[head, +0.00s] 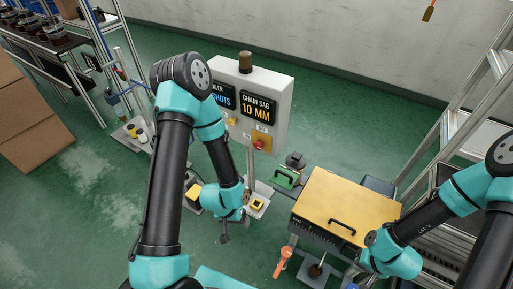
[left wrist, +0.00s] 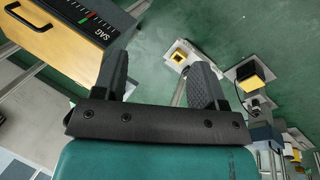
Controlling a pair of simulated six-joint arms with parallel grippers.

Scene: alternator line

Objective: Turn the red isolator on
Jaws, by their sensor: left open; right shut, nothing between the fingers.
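The red isolator (head: 261,141) is a red knob on a yellow plate, on the front of the grey control cabinet (head: 273,100) under the "CHAIN SAG 10 MM" display. I cannot make out its exact position setting. My left gripper (head: 224,236) hangs below and to the left of the cabinet, apart from the isolator. In the left wrist view its two fingers (left wrist: 160,60) are spread with nothing between them; the isolator does not show there. My right gripper (head: 362,281) is low at the right, shut and empty, partly hidden by its wrist and far from the isolator.
A yellow-topped case (head: 345,200) with a black handle stands right of the cabinet. A green item (head: 286,178) sits between them. A yellow button box (head: 257,204) is near my left wrist. My left forearm covers part of the cabinet's left side. Cardboard boxes (head: 30,125) stand far left.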

